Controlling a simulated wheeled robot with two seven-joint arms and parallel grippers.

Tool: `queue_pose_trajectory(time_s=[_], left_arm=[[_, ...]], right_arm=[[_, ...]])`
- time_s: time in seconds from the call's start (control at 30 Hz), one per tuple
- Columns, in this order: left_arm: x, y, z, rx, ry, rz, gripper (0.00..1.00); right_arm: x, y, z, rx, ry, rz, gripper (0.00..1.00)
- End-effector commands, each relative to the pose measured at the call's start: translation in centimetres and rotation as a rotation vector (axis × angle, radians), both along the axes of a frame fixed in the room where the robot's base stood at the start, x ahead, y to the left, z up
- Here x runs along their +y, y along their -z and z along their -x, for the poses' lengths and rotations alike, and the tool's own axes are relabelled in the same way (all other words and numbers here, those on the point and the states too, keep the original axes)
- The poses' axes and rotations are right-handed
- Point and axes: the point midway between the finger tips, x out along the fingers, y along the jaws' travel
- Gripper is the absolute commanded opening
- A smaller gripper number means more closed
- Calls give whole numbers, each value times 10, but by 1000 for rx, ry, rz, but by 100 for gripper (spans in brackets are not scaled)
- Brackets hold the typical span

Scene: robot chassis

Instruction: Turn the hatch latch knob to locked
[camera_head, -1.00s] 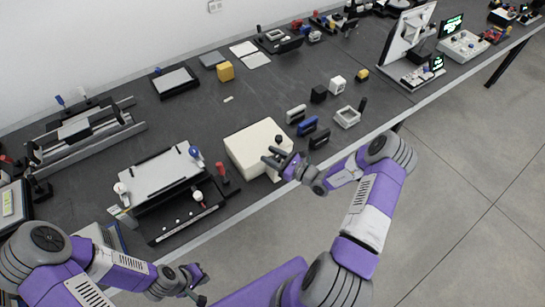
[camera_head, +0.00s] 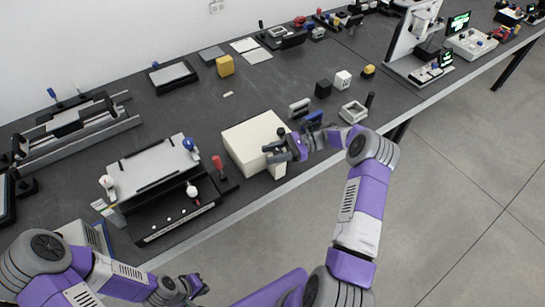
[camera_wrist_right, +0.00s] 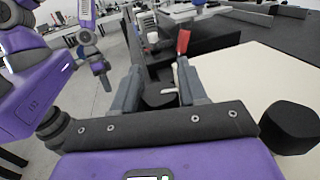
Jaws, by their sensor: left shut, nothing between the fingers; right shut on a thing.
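A cream box (camera_head: 245,137) sits at the table's front edge. A black knob (camera_head: 281,132) stands on its right side; it shows at the right of the right wrist view (camera_wrist_right: 290,126). My right gripper (camera_head: 270,153) is at the box's front right corner. In the right wrist view its fingers (camera_wrist_right: 158,92) are shut on a dark rounded knob (camera_wrist_right: 158,99), which they partly hide. I cannot tell the knob's turn angle or any lock marking. My left gripper (camera_head: 193,287) is shut and empty, low in front of the table and away from the box.
A red-handled lever (camera_head: 217,163) stands left of the box, beside a grey-topped fixture (camera_head: 155,172). A blue-handled part (camera_head: 314,118), a light square frame (camera_head: 352,112) and small blocks lie to the right.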

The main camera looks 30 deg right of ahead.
Motion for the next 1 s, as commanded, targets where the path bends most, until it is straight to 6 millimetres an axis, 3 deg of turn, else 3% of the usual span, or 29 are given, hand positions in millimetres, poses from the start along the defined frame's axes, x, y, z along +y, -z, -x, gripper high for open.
queue_pose_trajectory(time_s=[0.1,0.4,1.0], left_arm=[[0,13,0,0,0,0,0],[0,26,0,0,0,0,0],[0,28,0,0,0,0,0]], right_arm=[[0,3,1,-2,-82,-1,12],[1,1,3,-2,-216,-3,12],[1,-2,4,-2,-255,-5,12]])
